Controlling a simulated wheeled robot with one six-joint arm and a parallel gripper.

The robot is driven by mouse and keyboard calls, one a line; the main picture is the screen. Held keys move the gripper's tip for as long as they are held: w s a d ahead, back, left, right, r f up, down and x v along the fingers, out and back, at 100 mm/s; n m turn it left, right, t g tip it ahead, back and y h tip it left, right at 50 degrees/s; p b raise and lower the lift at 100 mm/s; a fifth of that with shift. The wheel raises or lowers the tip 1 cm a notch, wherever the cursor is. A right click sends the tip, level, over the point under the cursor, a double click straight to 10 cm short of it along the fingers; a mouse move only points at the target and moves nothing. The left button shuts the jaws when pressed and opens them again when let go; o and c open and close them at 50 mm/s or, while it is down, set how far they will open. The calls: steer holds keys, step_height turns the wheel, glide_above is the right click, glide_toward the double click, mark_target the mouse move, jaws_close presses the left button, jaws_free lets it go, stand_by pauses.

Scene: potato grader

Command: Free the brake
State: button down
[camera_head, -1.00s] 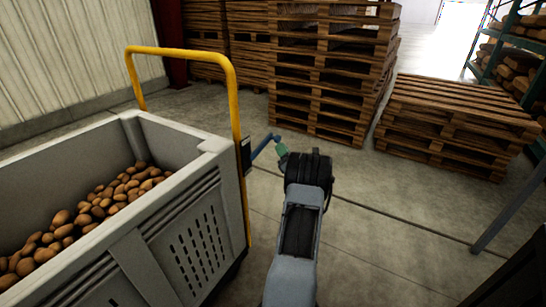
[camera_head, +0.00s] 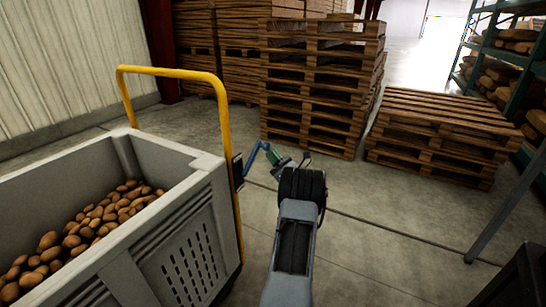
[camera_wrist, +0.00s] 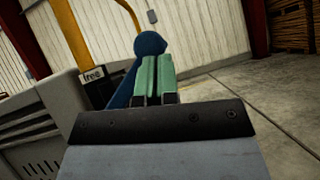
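The brake lever (camera_head: 252,160) is a blue bar with a rounded end, mounted at the yellow upright of the grey potato crate trolley. In the wrist view the blue lever (camera_wrist: 150,43) runs from low left up to its round end, just beyond my fingertips. The fingers (camera_wrist: 155,65) hide part of the lever, so the contact itself is not visible.
The grey crate (camera_head: 185,235) full of potatoes (camera_head: 95,220) stands at left, with a yellow hoop handle (camera_head: 222,105). Pallet stacks (camera_head: 320,85) and a lower stack (camera_head: 440,135) stand behind. A green rack (camera_head: 500,60) is at right. Concrete floor (camera_head: 370,230) is open between.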

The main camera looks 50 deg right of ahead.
steer(key=shift+r, duration=0.1)
steer(key=s+d+f, duration=0.2)
steer(key=s+f, duration=0.6)
steer(key=f, duration=0.2)
steer(key=shift+d, duration=0.4)
steer(key=shift+s, duration=0.1)
steer(key=shift+s, duration=0.1)
stand_by(0.5)
